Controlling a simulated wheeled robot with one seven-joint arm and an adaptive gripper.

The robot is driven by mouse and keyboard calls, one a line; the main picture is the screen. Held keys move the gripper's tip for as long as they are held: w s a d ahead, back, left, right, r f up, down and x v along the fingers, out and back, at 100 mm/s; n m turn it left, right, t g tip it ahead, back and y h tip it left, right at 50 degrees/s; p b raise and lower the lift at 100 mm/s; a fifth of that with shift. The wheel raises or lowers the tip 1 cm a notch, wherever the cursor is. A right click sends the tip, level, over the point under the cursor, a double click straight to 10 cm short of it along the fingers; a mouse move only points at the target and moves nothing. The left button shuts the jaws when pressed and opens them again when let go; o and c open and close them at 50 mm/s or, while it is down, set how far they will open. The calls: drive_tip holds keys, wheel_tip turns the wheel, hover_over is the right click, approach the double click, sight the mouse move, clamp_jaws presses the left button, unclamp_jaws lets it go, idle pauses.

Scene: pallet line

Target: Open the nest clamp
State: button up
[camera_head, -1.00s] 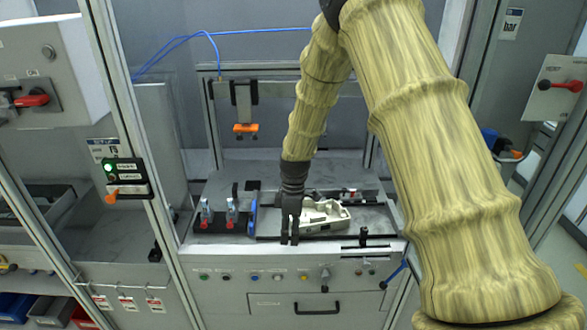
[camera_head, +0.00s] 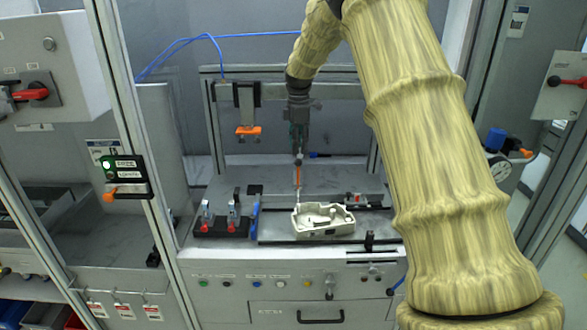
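A pale cast housing (camera_head: 323,221) sits in the nest on the grey bench. Just behind its left end, a thin upright lever with an orange grip (camera_head: 297,176), apparently the nest clamp's handle, stands below my gripper. My gripper (camera_head: 298,152) points down over the back of the bench, its fingertips at or very near the top of the orange grip. The fingers look close together, but the view is too small to tell whether they hold the grip. The clamp's lower part is hard to make out.
Two small red-and-silver clamps (camera_head: 219,219) stand on a black base left of the housing, beside a blue upright piece (camera_head: 254,219). An orange-ended fixture (camera_head: 248,131) hangs from the frame at the back left. Buttons line the bench front.

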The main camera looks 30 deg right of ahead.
sight(298, 168)
wheel_tip(298, 168, down, 10)
drive_tip(key=shift+r+p, duration=0.25)
drive_tip(key=shift+p, duration=1)
clamp_jaws()
